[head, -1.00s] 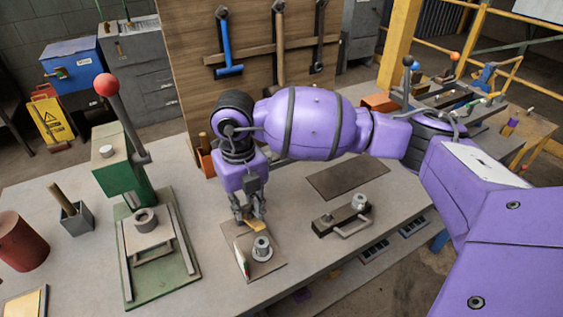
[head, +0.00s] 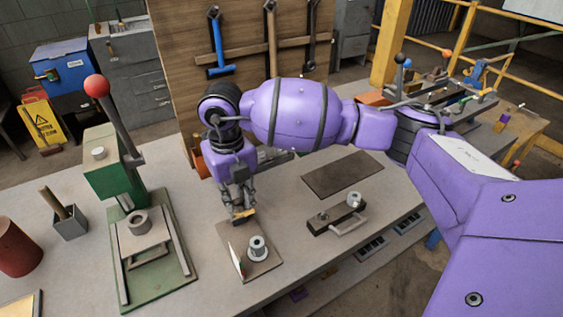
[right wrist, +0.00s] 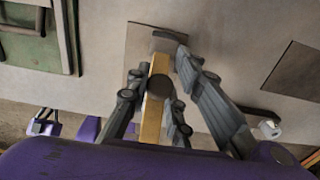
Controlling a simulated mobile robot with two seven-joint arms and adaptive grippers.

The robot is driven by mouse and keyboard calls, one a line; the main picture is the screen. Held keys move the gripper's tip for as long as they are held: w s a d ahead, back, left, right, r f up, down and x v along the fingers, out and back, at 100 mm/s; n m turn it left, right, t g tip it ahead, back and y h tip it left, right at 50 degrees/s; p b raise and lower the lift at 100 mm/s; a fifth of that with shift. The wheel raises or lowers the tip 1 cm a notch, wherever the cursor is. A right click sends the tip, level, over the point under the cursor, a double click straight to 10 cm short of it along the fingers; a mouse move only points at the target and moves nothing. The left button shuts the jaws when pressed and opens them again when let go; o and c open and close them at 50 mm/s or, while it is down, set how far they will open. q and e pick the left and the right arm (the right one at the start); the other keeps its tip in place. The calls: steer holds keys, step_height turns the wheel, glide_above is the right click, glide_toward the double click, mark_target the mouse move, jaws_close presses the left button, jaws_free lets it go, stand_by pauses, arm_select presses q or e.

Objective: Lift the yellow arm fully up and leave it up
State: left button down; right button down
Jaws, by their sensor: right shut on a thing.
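The yellow arm (right wrist: 154,112) is a flat bar that shows best in the right wrist view, between my right gripper's fingers, with a round dark part on its face. In the head view only a small yellow end (head: 243,213) shows below the fingers; the rest is hidden. My right gripper (head: 241,205) is shut on the arm, above the back of a brown base plate (head: 262,269). A metal cylinder (head: 258,247) stands on that plate, with a thin upright panel (head: 237,258) at its left. The arm's exact tilt is hard to tell. My left gripper is not in view.
A green press (head: 113,178) with a red-knobbed lever stands to the left. A dark block with a handle (head: 337,216) and a flat brown plate (head: 343,174) lie to the right. A tool board (head: 180,60) rises behind. The bench (head: 215,290) is clear in front.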

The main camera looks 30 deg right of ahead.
steer(key=shift+w+d+r, duration=0.1)
steer(key=shift+w+r, duration=0.05)
steer(key=shift+w, duration=0.2)
steer(key=shift+w+r, duration=0.15)
steer(key=shift+w, duration=0.75)
steer(key=shift+w+b, duration=0.35)
steer(key=shift+w, duration=0.1)
steer(key=c, duration=1.3)
jaws_free()
steer(key=shift+c, duration=0.2)
